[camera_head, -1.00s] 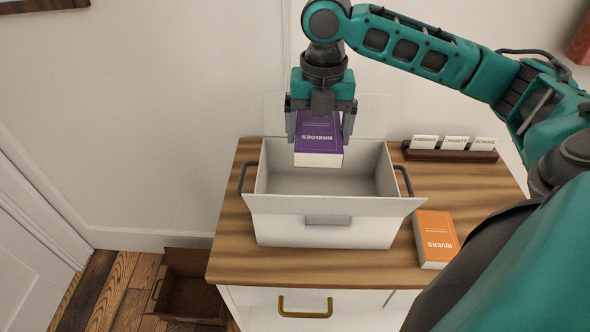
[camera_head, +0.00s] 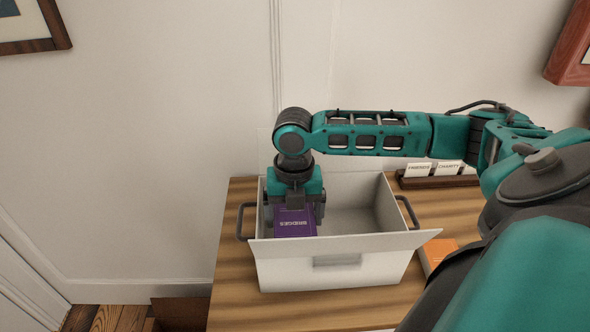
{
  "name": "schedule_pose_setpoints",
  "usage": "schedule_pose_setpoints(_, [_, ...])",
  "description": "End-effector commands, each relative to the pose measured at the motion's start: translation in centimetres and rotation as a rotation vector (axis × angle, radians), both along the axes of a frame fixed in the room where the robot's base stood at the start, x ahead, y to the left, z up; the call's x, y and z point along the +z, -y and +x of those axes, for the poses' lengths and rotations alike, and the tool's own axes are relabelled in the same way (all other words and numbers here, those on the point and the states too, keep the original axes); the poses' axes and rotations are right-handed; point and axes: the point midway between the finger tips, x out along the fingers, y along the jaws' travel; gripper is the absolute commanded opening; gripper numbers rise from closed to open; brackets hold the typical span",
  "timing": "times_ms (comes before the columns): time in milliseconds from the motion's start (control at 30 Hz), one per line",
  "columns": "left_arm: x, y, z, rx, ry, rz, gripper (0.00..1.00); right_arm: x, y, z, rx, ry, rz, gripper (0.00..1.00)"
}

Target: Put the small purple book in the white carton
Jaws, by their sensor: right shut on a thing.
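The small purple book (camera_head: 295,222), marked BRIDGES, is held by my right gripper (camera_head: 294,212). The gripper is shut on it, one finger on each side. The book is inside the left part of the open white carton (camera_head: 335,266), and its lower part is hidden behind the front flap. I cannot tell whether it touches the carton's floor. The carton stands on the wooden top with its flaps folded out. My left gripper does not show.
An orange book (camera_head: 437,254) lies right of the carton, partly hidden by my right arm. A dark wooden holder with labelled cards (camera_head: 437,181) stands behind right. A brown box (camera_head: 180,312) is on the floor at lower left. The top left of the carton (camera_head: 228,270) is clear.

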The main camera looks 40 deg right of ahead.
Motion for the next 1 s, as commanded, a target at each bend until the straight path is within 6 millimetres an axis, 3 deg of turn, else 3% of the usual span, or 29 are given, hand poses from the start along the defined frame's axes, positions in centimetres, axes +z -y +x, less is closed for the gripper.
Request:
schedule_pose_setpoints(233, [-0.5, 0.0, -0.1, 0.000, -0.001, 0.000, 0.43, -2.4, 0.0, 0.0, -0.001, -0.001, -0.001, 0.53])
schedule_pose_setpoints(500, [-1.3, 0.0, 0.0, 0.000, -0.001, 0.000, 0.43, -6.8, 0.0, 0.0, 0.000, 0.001, 0.001, 0.53])
schedule_pose_setpoints(967, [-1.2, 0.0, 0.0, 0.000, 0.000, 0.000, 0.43, -7.5, 0.0, 0.0, 0.000, 0.001, 0.001, 0.53])
schedule_pose_setpoints(1000, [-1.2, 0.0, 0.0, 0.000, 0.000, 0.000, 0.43, -7.6, 0.0, 0.0, 0.001, 0.001, 0.001, 0.92])
